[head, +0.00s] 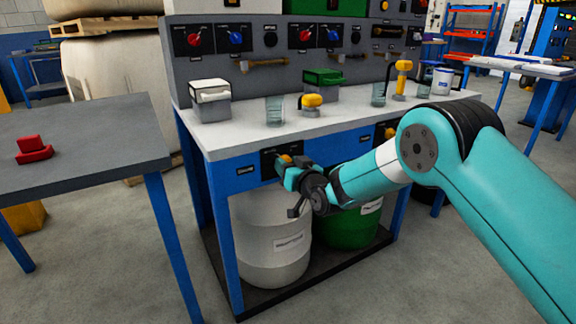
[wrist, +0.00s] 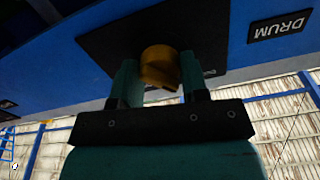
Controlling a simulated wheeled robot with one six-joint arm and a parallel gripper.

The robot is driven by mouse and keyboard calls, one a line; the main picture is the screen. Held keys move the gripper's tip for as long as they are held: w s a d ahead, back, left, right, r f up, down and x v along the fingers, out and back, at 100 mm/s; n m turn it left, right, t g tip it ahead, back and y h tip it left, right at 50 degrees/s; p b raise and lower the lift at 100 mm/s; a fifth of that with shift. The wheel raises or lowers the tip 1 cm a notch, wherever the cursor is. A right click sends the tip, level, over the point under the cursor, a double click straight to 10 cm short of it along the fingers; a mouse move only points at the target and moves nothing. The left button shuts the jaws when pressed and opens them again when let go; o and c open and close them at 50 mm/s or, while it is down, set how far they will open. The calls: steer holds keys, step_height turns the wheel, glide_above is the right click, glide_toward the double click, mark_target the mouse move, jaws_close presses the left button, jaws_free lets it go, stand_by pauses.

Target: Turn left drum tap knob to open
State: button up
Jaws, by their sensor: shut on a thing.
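The left drum tap knob is a yellow-orange knob (head: 286,158) on a black plate on the blue front rail of the bench, above the white drum (head: 270,245). In the wrist view the knob (wrist: 158,64) sits between my two teal fingers, against the black plate (wrist: 100,40). My gripper (head: 280,166) is shut on the knob, coming in from the front right; it also shows in the wrist view (wrist: 160,82). Part of the knob is hidden by the fingers in the head view. I cannot read any open mark on the plate.
A green drum (head: 348,230) stands right of the white one. Another yellow knob (head: 389,133) sits farther right on the rail, partly behind my arm. Glasses (head: 275,110) and yellow taps (head: 312,102) stand on the white bench top. A grey table (head: 80,135) is at left.

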steer(key=m, duration=0.4)
steer(key=shift+p, duration=0.35)
steer(key=m, duration=0.4)
steer(key=shift+p, duration=0.4)
steer(key=m+p, duration=0.1)
steer(key=m, duration=0.3)
steer(key=shift+m, duration=0.3)
steer(key=shift+m+p, duration=0.45)
steer(key=shift+m, duration=1.45)
steer(key=o, duration=0.9)
steer(key=shift+s+d, duration=0.1)
